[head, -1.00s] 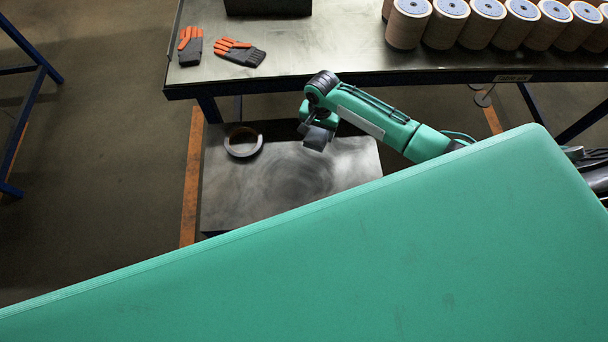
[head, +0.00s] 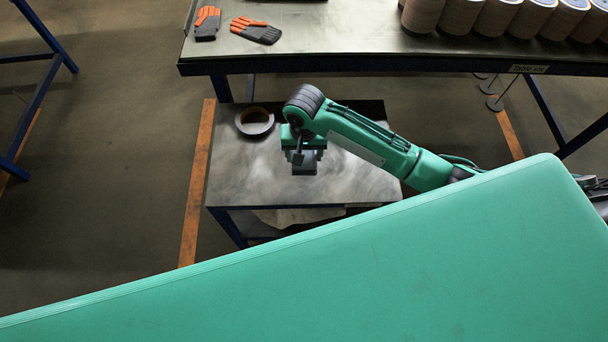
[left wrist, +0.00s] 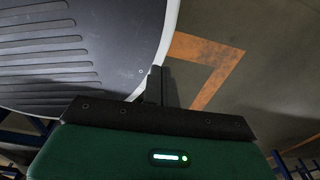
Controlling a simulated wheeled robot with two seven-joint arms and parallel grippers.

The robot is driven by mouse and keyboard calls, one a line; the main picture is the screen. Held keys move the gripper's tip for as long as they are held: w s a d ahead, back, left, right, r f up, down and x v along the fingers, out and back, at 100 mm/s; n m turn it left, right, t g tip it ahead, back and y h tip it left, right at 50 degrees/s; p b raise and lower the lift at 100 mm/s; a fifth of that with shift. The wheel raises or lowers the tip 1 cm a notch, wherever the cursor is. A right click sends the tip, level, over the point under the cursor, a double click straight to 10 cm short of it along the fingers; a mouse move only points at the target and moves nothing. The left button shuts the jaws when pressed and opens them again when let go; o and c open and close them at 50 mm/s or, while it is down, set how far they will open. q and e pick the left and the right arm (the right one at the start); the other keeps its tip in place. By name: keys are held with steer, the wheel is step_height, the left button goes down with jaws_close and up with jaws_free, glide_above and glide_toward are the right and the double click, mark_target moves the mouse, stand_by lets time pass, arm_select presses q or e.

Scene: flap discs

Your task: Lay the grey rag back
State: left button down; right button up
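In the head view my right gripper (head: 303,163) points down over a low metal-topped table (head: 235,178). Its fingers are dark and small from here, and I cannot tell whether they are open or shut or hold anything. I cannot make out a grey rag for certain. A pale, crumpled-looking thing (head: 290,216) shows partly under the low table's front edge; what it is I cannot tell. My left gripper is outside the head view. In the left wrist view its fingers (left wrist: 160,82) are together with nothing seen between them.
A dark ring or tape roll (head: 255,122) lies at the low table's back left. The workbench (head: 330,48) behind carries orange-grey gloves (head: 255,30) and several stacks of discs (head: 460,15). Orange lines (head: 197,185) mark the floor. My green body fills the foreground.

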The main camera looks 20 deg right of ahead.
mark_target(304, 180)
step_height(304, 180, down, 12)
steer(key=shift+r, duration=0.1)
stand_by(0.4)
steer(key=o, duration=0.9)
step_height(304, 180, up, 12)
steer(key=shift+r, duration=0.1)
stand_by(0.4)
